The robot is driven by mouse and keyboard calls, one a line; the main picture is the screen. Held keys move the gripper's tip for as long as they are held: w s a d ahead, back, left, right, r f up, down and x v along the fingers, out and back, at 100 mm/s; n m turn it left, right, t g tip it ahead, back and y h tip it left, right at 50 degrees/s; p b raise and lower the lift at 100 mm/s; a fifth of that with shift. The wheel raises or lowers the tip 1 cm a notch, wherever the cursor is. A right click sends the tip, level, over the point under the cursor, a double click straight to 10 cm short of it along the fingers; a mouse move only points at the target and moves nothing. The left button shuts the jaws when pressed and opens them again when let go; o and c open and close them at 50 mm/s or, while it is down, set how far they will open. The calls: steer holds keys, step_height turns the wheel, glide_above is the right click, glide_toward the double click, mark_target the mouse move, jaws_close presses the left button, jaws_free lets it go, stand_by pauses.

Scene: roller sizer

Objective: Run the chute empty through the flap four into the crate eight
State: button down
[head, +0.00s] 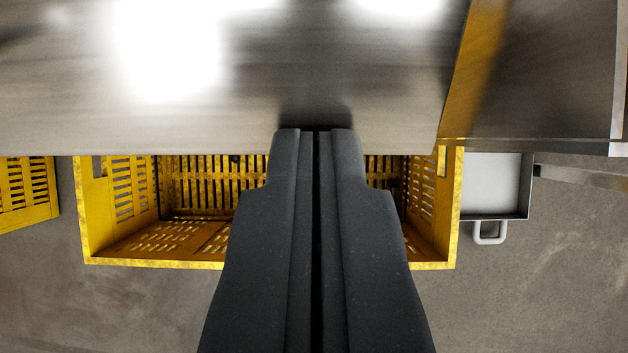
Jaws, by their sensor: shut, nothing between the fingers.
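My gripper (316,135) is shut and empty in the middle of the head view, its fingertips at the lower edge of a shiny metal sheet (370,80). I cannot tell whether they touch it. A yellow slotted crate (120,256) stands below and beyond the fingers, partly hidden by them and by the metal sheet. The visible parts of its inside look empty. No number shows on it, so I cannot tell whether it is crate eight. The metal sheet may be part of the chute. No flap can be made out for certain, and no goods are visible.
Another yellow crate (28,190) is cut off at the left edge. A light grey tray (494,185) with a white handle (490,235) stands right of the middle crate. A metal side panel (550,80) fills the upper right. Grey floor (540,290) is clear at the lower right.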

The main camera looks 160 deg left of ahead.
steer(key=shift+f, duration=0.2)
stand_by(0.3)
steer(key=w+f+t, duration=0.1)
steer(key=f, duration=0.1)
steer(key=f+t+b, duration=0.1)
steer(key=w+f+t+h+b, duration=0.1)
steer(key=f+t, duration=0.1)
steer(key=shift+w+d+f, duration=0.3)
steer(key=shift+w+d, duration=0.05)
steer(key=shift+d, duration=0.05)
steer(key=w+d+f+t+h, duration=0.2)
steer(key=w+d+f+t, duration=0.1)
steer(key=w+t, duration=0.4)
steer(key=shift+w+f+t+h, duration=0.3)
steer(key=shift+w+f, duration=0.6)
steer(key=shift+w, duration=0.3)
steer(key=shift+w+d+r, duration=0.1)
steer(key=shift+d+r, duration=0.05)
steer(key=shift+r, duration=0.1)
